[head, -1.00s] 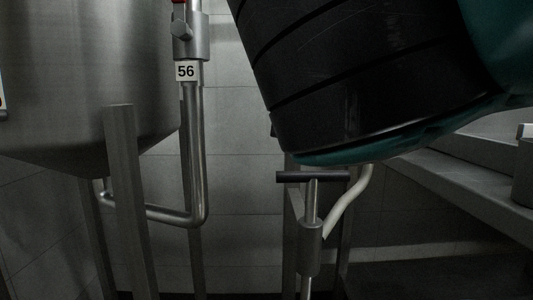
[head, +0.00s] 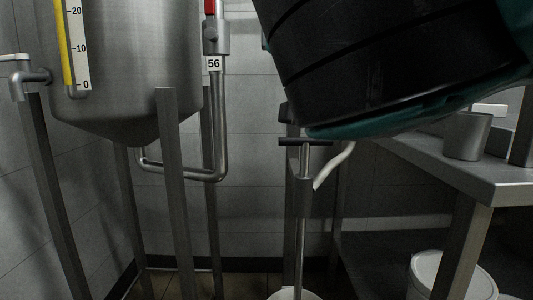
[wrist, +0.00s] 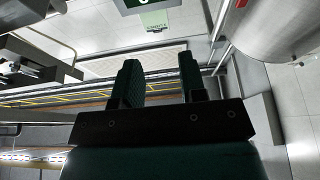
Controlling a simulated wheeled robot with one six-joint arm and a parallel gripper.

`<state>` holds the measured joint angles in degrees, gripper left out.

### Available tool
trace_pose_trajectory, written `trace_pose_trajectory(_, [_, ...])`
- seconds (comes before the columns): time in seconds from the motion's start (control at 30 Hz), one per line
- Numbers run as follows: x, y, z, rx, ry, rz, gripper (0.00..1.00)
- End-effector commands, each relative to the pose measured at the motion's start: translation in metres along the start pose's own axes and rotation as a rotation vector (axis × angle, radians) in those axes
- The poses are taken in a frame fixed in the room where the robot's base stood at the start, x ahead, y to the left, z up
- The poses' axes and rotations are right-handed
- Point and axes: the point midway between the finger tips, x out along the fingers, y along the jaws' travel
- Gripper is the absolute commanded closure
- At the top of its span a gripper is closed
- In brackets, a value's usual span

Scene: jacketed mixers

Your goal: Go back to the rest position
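My gripper (wrist: 160,72) shows in the wrist view with two dark green ridged fingers set apart. The gap between them is empty, so it is open and holds nothing. It is clear of any object that I can see. In the head view, the black and teal links of my own arm fill the upper right, and the gripper is out of that picture.
A steel tank (head: 135,60) on legs stands left, with a yellow level gauge (head: 64,40) and a pipe tagged 56 (head: 213,63). A T-handled tool (head: 304,165) stands centre. A steel bench (head: 470,172) with a metal cup (head: 467,136) is right; a white bucket (head: 450,278) sits below.

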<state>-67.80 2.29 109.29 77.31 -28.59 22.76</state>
Motion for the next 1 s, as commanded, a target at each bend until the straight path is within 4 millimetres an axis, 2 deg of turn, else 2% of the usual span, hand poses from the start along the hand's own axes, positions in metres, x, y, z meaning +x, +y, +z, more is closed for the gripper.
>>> trace_pose_trajectory(0.37, [0.01, 0.019, 0.066, -0.021, -0.253, -0.036, 0.62])
trace_pose_trajectory(0.53, [0.004, 0.034, 0.114, -0.038, -0.452, -0.073, 0.62])
trace_pose_trajectory(0.63, [-0.008, 0.046, 0.148, -0.052, -0.606, -0.104, 0.62])
trace_pose_trajectory(0.77, [-0.045, 0.066, 0.199, -0.069, -0.873, -0.178, 0.62])
trace_pose_trajectory(0.8, [-0.064, 0.073, 0.215, -0.075, -0.974, -0.214, 0.62])
trace_pose_trajectory(0.87, [-0.096, 0.082, 0.235, -0.08, -1.128, -0.278, 0.62])
trace_pose_trajectory(0.9, [-0.118, 0.086, 0.244, -0.081, -1.221, -0.326, 0.62])
trace_pose_trajectory(1.0, [-0.171, 0.094, 0.256, -0.077, -1.415, -0.448, 0.62])
